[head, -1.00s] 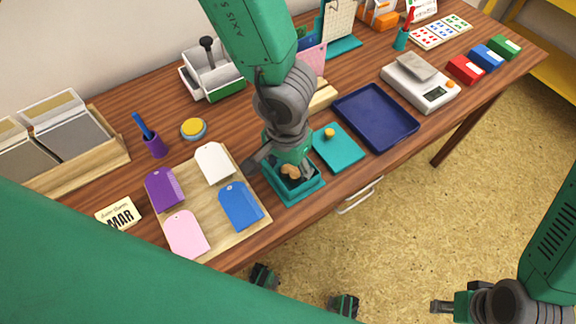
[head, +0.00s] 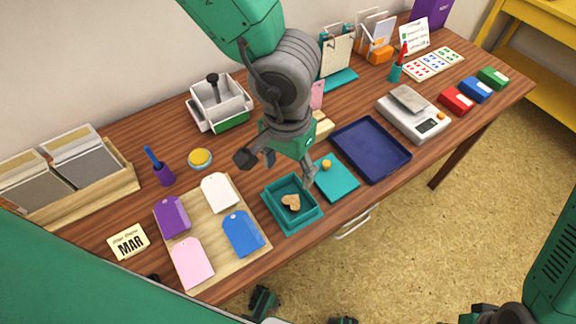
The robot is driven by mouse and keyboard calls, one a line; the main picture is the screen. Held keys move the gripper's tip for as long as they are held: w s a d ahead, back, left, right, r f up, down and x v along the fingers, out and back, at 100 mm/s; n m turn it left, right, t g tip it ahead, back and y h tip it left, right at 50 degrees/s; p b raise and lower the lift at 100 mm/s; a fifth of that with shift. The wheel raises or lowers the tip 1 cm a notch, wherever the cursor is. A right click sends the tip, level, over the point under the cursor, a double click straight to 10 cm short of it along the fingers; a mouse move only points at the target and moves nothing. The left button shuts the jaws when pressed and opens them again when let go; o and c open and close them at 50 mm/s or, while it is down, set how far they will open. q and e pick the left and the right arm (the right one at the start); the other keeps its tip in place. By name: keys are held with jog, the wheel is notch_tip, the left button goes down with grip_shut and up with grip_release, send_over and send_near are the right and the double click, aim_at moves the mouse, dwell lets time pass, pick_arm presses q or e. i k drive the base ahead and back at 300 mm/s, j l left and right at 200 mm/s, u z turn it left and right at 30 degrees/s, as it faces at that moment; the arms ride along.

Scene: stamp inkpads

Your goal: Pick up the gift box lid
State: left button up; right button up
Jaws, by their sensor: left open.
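The gift box lid is a flat teal square (head: 340,183) with a small gold knob (head: 327,164). It lies on the wooden table just right of the open teal gift box (head: 271,210). A brown heart-shaped piece (head: 291,202) lies inside the box. My left gripper (head: 281,167) is open and empty above the table. I cannot tell whether that finger touches the lid.
A navy tray (head: 370,180) lies right of the lid, with a scale (head: 401,121) beyond. A wooden board (head: 213,273) with several coloured tags lies left of the box. The table's front edge is close.

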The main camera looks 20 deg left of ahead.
aim_at(332, 179)
jog(key=k+l, duration=0.2)
jog(key=k, duration=0.3)
jog(key=k+l, duration=0.25)
jog(key=k, duration=0.2)
